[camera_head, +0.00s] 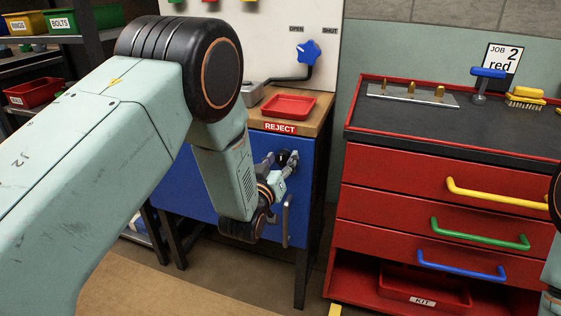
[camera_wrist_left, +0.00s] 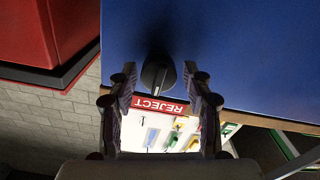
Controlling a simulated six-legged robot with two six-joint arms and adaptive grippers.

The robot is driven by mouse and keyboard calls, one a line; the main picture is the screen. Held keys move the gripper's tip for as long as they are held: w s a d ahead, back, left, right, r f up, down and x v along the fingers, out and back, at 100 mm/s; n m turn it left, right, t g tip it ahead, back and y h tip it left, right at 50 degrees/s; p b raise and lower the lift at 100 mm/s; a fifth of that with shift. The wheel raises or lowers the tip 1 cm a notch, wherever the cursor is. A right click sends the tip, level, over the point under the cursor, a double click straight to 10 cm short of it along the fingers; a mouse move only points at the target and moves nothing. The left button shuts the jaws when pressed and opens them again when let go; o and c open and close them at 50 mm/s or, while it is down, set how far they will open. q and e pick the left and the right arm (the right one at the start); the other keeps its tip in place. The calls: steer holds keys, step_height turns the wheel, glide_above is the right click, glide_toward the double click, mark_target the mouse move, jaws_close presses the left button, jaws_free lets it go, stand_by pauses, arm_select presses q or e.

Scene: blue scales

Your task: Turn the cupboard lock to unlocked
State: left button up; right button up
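The lock is a dark round knob (camera_wrist_left: 158,76) with a raised grip bar, on the blue cupboard door (camera_wrist_left: 230,50). In the left wrist view its bar runs nearly upright, slightly tilted. In the head view the lock (camera_head: 283,157) is partly hidden behind my fingers. My left gripper (camera_head: 283,163) is at the door, open, with its fingers pointing at the lock. In the left wrist view the knob shows between the fingertips (camera_wrist_left: 159,74), with a gap on each side. My right gripper is out of view.
A red tray (camera_head: 289,106) sits on the cupboard top above the REJECT label. A red drawer cabinet (camera_head: 400,185) stands at the right, across a narrow gap.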

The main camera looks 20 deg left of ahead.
arm_select(q)
steer(key=c, duration=0.9)
steer(key=shift+m, duration=0.3)
steer(key=m+p, duration=0.1)
steer(key=m, duration=0.2)
steer(key=shift+d+m+p, duration=0.1)
steer(key=shift+m+p, duration=0.2)
steer(key=m+p, duration=0.1)
steer(key=m, duration=0.3)
steer(key=shift+m, duration=0.3)
steer(key=m+p, duration=0.1)
steer(key=m, duration=0.3)
steer(key=shift+m, duration=2.5)
steer(key=shift+f, duration=0.1)
